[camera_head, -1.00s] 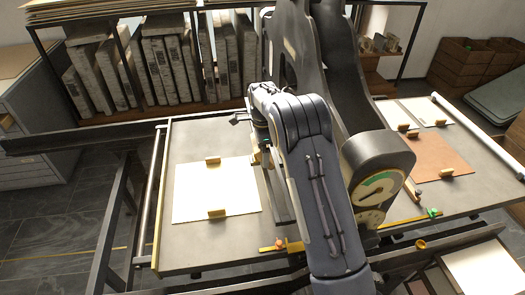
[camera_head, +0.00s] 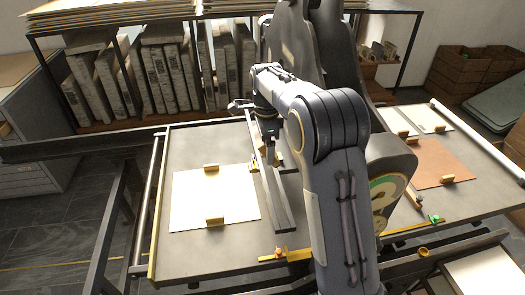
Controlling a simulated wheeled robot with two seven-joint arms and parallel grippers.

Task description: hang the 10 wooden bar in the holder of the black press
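The black press (camera_head: 335,45) rises at the middle back, with a round green-and-cream gauge (camera_head: 383,192) on its side. My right arm covers much of it, and I cannot make out the holder. My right gripper (camera_head: 268,150) is over the press bed (camera_head: 190,252). A long narrow greyish bar (camera_head: 280,208) runs from the gripper toward the front, tilted in the picture, and the gripper appears shut on it. I cannot read a number on it, and the fingertips are partly hidden. My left gripper is not in view.
A white sheet (camera_head: 190,212) with small brass clips lies on the bed, left of the bar. A brass strip with an orange knob (camera_head: 279,253) is at the bed's front. A brown sheet (camera_head: 437,163) lies on the right side. Racked slabs (camera_head: 160,80) stand behind.

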